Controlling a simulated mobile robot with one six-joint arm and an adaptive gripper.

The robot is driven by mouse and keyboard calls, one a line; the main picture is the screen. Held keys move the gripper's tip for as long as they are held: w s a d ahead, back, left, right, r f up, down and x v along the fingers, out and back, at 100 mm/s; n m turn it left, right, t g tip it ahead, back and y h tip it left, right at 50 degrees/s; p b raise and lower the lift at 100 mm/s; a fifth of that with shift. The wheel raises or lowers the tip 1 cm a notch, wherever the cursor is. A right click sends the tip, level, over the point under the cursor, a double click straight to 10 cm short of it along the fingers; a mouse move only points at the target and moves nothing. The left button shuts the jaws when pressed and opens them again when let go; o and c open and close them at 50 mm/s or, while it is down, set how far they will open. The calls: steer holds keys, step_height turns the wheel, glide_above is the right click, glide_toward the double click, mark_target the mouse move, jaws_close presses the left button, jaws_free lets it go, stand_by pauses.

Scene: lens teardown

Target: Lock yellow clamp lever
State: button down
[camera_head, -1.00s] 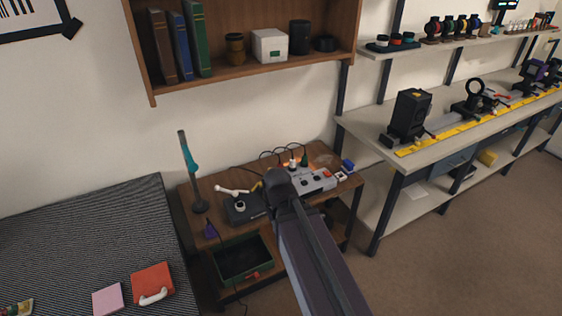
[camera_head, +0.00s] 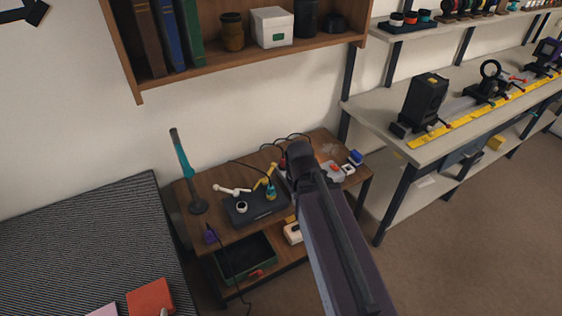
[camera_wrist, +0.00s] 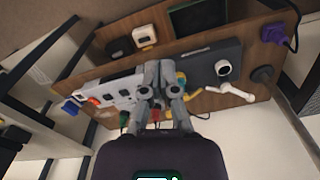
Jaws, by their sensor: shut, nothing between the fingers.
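The yellow clamp lever (camera_head: 263,183) stands tilted at the back right of a dark box (camera_head: 255,208) on the small wooden table. A blue and yellow piece (camera_head: 271,193) sits right beside it. A white lever (camera_head: 232,190) and a round white-topped knob (camera_head: 241,207) are on the same box's left side. In the wrist view my gripper (camera_wrist: 164,68) is shut and empty. It hangs over the gap between the dark box (camera_wrist: 208,62) and the grey power unit (camera_wrist: 112,90), partly hiding yellow parts (camera_wrist: 182,78). In the head view my arm hides the gripper.
A teal-and-dark upright stand (camera_head: 184,170) is at the table's left. A purple object (camera_head: 210,234) is near the front-left edge. A dark green bin (camera_head: 245,258) is below. A shelf (camera_head: 250,60) hangs above, and a bench (camera_head: 400,130) stands to the right.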

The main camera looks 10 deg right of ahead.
steer(key=shift+w+d, duration=0.25)
steer(key=shift+w, duration=0.15)
steer(key=w+d+f+n+t+b, duration=0.1)
steer(key=w+n, duration=0.1)
steer(key=w, duration=0.6)
steer(key=w+d+f+n+y+b, duration=0.1)
steer(key=w+d+n+b, duration=0.1)
steer(key=w, duration=0.6)
steer(key=w+d+f+n+t+y+b, duration=0.1)
steer(key=w+n, duration=0.3)
steer(key=w, duration=0.4)
steer(key=shift+d+f+t+b, duration=0.3)
steer(key=shift+f+b, duration=0.25)
steer(key=shift+f, duration=0.05)
steer(key=shift+f, duration=0.25)
steer(key=w+a+f+b, duration=0.4)
steer(key=w+f+b, duration=0.1)
steer(key=f+b, duration=0.5)
steer(key=shift+a, duration=0.3)
